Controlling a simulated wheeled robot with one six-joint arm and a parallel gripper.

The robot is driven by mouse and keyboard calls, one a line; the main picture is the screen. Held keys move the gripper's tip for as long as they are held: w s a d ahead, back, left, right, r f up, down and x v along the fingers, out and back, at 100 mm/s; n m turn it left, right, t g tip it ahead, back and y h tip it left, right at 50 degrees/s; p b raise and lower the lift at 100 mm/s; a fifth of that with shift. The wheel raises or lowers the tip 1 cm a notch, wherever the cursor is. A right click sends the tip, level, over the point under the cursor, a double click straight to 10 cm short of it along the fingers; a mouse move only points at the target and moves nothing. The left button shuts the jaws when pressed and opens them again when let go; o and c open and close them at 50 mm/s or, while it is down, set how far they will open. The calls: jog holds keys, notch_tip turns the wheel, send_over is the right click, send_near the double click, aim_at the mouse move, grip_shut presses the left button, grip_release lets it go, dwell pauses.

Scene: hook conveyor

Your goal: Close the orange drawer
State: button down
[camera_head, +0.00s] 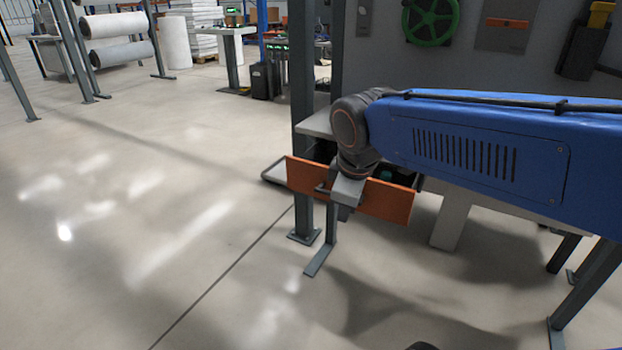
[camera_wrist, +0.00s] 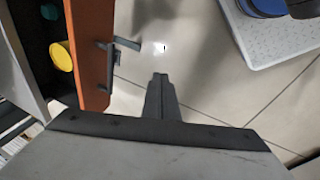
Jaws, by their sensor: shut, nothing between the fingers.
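The orange drawer (camera_head: 392,200) is partly open under the grey worktop in the head view. Its orange front also shows on the left of the wrist view (camera_wrist: 90,45), with a dark bar handle (camera_wrist: 118,46) on it. A yellow round object (camera_wrist: 61,56) and a teal one lie inside the drawer. My gripper (camera_wrist: 160,78) is shut and empty. It is outside the drawer, in front of the orange front, and its tips appear apart from the handle.
A grey post (camera_head: 303,215) stands by the drawer's left end. A grey panel with a green wheel (camera_head: 430,20) rises behind the worktop (camera_head: 318,124). The floor to the left is clear. My own base shows at the top right of the wrist view.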

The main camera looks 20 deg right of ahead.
jog(key=w+a+r+n+h, duration=0.1)
jog(key=w+a+r+n, duration=0.15)
jog(key=w+n, duration=0.5)
jog(key=n+h, duration=0.1)
jog(key=n, duration=0.8)
send_near(309, 177)
jog(key=s+a+r, duration=0.2)
jog(key=s+a, duration=0.2)
jog(key=a, duration=0.1)
jog(key=shift+g, duration=0.4)
jog(key=w+d+f, duration=0.1)
jog(key=f, duration=0.2)
jog(key=w+d+f, duration=0.1)
jog(key=d+f, duration=0.1)
jog(key=f, duration=0.1)
jog(key=w+d+f, duration=0.2)
jog(key=f, duration=0.1)
jog(key=shift+d+f, duration=0.2)
jog(key=shift+d, duration=0.05)
jog(key=shift+w+d, duration=0.3)
jog(key=shift+d, duration=0.05)
jog(key=w+d, duration=0.3)
jog(key=d, duration=0.1)
jog(key=w+d, duration=0.4)
jog(key=d, duration=0.1)
jog(key=w+d, duration=0.3)
jog(key=d, duration=0.1)
jog(key=shift+w+d, duration=0.2)
jog(key=shift+w+d+r, duration=0.15)
